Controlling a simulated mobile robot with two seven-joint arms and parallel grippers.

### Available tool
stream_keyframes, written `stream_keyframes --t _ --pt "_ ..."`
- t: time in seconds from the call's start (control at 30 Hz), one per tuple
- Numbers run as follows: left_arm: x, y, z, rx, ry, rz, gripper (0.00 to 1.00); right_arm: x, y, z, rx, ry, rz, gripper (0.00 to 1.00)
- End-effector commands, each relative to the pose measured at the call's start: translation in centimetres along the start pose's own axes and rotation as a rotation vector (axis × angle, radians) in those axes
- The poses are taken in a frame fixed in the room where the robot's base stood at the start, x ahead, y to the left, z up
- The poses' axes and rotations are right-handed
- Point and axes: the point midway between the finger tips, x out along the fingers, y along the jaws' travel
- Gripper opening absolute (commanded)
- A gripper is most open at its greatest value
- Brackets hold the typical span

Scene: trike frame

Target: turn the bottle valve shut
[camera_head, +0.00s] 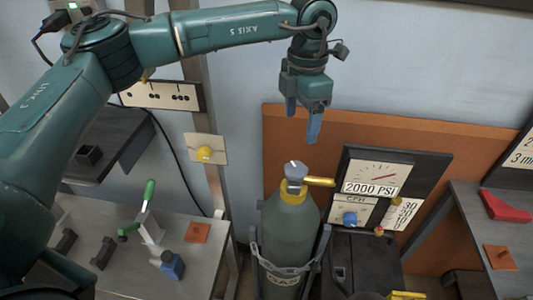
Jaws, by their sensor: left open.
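The gas bottle (288,235) stands upright in a holder, with a strap around its body. Its valve (296,171) sits on top, with a grey-white knob above a yellow collar and a yellow outlet pointing right. My left gripper (302,124) hangs above the valve, a little to its right in the picture, with blue fingertips pointing down. It is open and empty, apart from the valve.
A gauge panel (413,165) reading 2000 PSI stands right of the bottle, with a blue knob (349,218) below. The left bench (200,270) holds a green-handled clamp (149,212). The right bench (475,230) holds a red block (505,206).

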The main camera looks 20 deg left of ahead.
Motion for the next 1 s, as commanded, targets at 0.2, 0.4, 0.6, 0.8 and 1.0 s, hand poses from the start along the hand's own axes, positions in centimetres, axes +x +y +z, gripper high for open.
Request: stream_keyframes --t 0.2,0.4,0.6,0.8,1.0 --pt "1.5 -0.4 0.3 -0.002 -0.009 -0.006 0.74 -0.3 0.0 0.8 0.003 -0.025 0.002 0.36" --pt "5.4 -0.4 0.2 -0.002 -0.005 -0.006 0.74 -0.9 0.0 0.9 0.006 -0.041 0.005 0.36" --pt "9.5 -0.4 0.3 -0.002 -0.006 -0.005 0.74 -1.2 0.3 0.9 0.005 -0.053 0.013 0.36" --pt "12.2 -0.4 0.3 -0.001 -0.007 -0.004 0.74 -1.1 0.7 1.1 0.005 -0.065 0.022 0.36" --pt "13.1 -0.3 0.3 -0.002 -0.010 -0.003 0.74 -0.9 0.9 0.7 0.006 -0.058 0.027 0.36"
